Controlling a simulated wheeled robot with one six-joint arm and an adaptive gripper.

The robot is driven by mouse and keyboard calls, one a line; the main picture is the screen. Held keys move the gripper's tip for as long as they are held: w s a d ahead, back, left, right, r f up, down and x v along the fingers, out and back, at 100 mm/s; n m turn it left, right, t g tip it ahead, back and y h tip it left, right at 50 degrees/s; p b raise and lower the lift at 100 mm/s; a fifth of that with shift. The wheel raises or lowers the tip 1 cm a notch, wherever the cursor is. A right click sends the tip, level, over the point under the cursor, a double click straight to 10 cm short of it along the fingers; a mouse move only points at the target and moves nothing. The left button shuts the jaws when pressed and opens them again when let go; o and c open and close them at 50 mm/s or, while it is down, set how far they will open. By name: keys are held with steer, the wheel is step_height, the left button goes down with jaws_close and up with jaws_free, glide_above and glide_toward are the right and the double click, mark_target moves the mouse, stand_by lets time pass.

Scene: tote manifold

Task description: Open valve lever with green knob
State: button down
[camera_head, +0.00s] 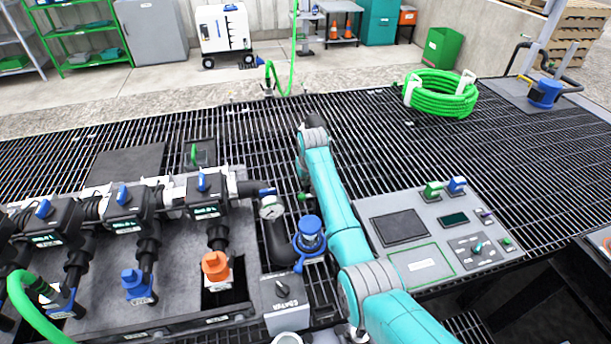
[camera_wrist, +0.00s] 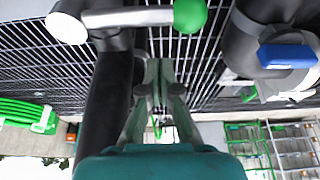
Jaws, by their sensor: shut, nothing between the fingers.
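In the wrist view a grey metal lever (camera_wrist: 130,17) with a round green knob (camera_wrist: 190,14) lies across the top of the picture. My gripper (camera_wrist: 158,65) is below the knob in that picture, its fingers together and empty, apart from the knob. My gripper is hidden behind my arm there.
A black pipe (camera_wrist: 105,95) runs close beside my fingers in the wrist view, with a blue-handled valve (camera_wrist: 287,56) at right. The head view shows blue-handled valves (camera_head: 123,196) at left, a control panel (camera_head: 440,235) at right and open grating (camera_head: 400,140) behind.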

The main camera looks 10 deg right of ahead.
steer(key=shift+s+f, duration=0.15)
steer(key=shift+s, duration=0.65)
steer(key=shift+s+f, duration=0.15)
steer(key=shift+s, duration=0.65)
steer(key=shift+s, duration=0.1)
